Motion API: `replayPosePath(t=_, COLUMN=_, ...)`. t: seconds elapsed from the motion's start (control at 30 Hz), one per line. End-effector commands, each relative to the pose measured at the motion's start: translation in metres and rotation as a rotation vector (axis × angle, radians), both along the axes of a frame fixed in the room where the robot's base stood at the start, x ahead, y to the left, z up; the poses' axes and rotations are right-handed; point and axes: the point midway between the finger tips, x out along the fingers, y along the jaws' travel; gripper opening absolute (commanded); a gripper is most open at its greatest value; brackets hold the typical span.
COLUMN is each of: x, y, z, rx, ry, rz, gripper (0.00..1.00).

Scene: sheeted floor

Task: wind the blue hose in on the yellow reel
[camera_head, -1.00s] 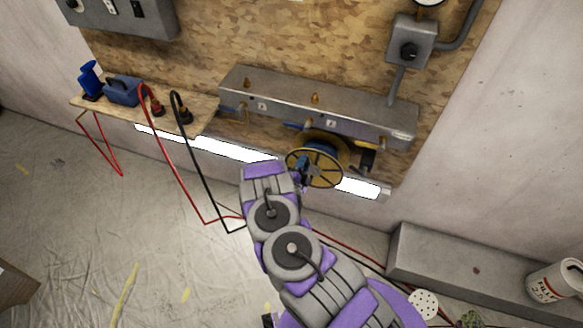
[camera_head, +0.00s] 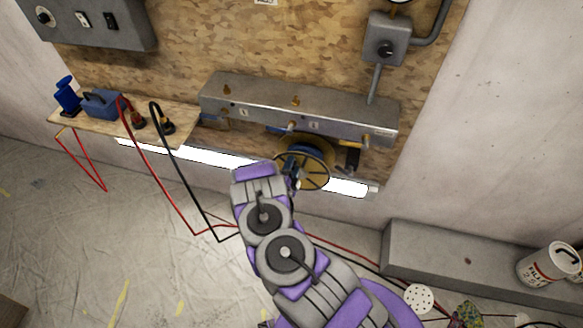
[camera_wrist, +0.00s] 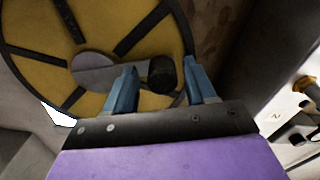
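The yellow reel (camera_head: 314,181) hangs below the grey manifold box on the board, and in the wrist view (camera_wrist: 38,30) its face with black spokes fills the upper left. Some blue hose (camera_head: 300,153) shows on the drum behind the front rim; its free end cannot be made out. A grey crank arm (camera_wrist: 98,72) with a dark round handle (camera_wrist: 163,75) stands out from the reel. My gripper (camera_wrist: 160,82) is open at the reel's front, its blue fingers on either side of the handle with gaps showing. Contact cannot be judged. In the head view my arm hides part of the reel's left side.
The manifold box (camera_head: 300,107) with brass fittings is just above the reel. A small shelf (camera_head: 70,119) at left holds blue items, and red and black cables (camera_head: 165,180) hang to the floor. A grey ledge (camera_head: 450,262) and white bucket (camera_head: 545,266) stand right. Floor at left is open.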

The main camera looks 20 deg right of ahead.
Motion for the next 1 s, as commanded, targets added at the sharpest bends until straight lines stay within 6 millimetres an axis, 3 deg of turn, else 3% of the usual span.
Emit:
replayPosePath(t=0.37, x=-0.007, y=0.008, z=0.001, rx=0.000, ry=0.000, rz=0.003, gripper=0.56)
replayPosePath(t=1.0, x=-0.099, y=0.076, z=-0.001, rx=-0.001, ry=0.000, rz=0.005, gripper=0.56)
